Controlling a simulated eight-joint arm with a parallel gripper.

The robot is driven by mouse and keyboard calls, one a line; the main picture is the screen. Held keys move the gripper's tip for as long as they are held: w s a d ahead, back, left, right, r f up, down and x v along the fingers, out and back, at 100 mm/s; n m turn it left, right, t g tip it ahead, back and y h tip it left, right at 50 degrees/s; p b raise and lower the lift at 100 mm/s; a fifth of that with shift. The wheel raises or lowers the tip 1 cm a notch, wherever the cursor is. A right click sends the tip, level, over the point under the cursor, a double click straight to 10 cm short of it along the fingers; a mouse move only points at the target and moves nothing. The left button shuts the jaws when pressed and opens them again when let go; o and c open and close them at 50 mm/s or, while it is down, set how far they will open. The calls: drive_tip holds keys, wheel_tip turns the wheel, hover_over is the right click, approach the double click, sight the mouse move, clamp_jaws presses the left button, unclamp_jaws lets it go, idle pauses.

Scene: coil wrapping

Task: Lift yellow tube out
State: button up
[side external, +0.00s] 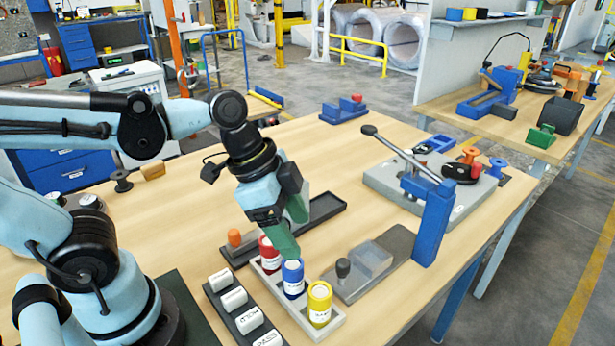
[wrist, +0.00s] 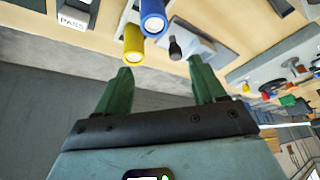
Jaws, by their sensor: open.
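The yellow tube (side external: 320,305) stands upright at the near end of a light grey rack (side external: 297,313), its white label facing the camera. The blue tube (side external: 292,280) and the red tube (side external: 267,255) stand in a row behind it. My gripper (side external: 290,232) is open and empty, with green fingers above the row; in the side external view they overlap the red tube and reach close to the blue tube's top. In the wrist view, the yellow tube (wrist: 133,46) and blue tube (wrist: 153,16) lie beyond the fingertips, the yellow one nearer the left finger. Nothing is between the fingers.
A black strip with white labelled blocks (side external: 240,309) lies left of the rack. A grey plate with a clear block (side external: 370,262) and a dark knob (side external: 343,268) lies right. A blue lever press (side external: 434,222) stands further right. A dark tray (side external: 328,208) lies behind.

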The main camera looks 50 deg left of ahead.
sight(321, 292)
drive_tip(key=shift+s+d+f+m+g+h, duration=0.2)
drive_tip(key=shift+d+f+m+g, duration=0.25)
drive_tip(key=shift+d+f+m, duration=0.75)
drive_tip(key=shift+s+d+f+m+g+h, duration=0.15)
drive_tip(key=shift+d+f+m+g, duration=0.5)
drive_tip(key=shift+d+f, duration=0.95)
drive_tip(key=shift+w+d+f+t, duration=0.15)
drive_tip(key=shift+w+d+f, duration=0.1)
drive_tip(key=shift+f, duration=0.45)
drive_tip(key=shift+w+d+f+t, duration=0.15)
drive_tip(key=shift+d+f, duration=0.1)
drive_tip(key=shift+f, duration=0.4)
drive_tip(key=shift+x, duration=1.2)
drive_tip(key=c, duration=1.1)
drive_tip(key=shift+s+r, duration=0.1)
drive_tip(key=shift+r, duration=0.05)
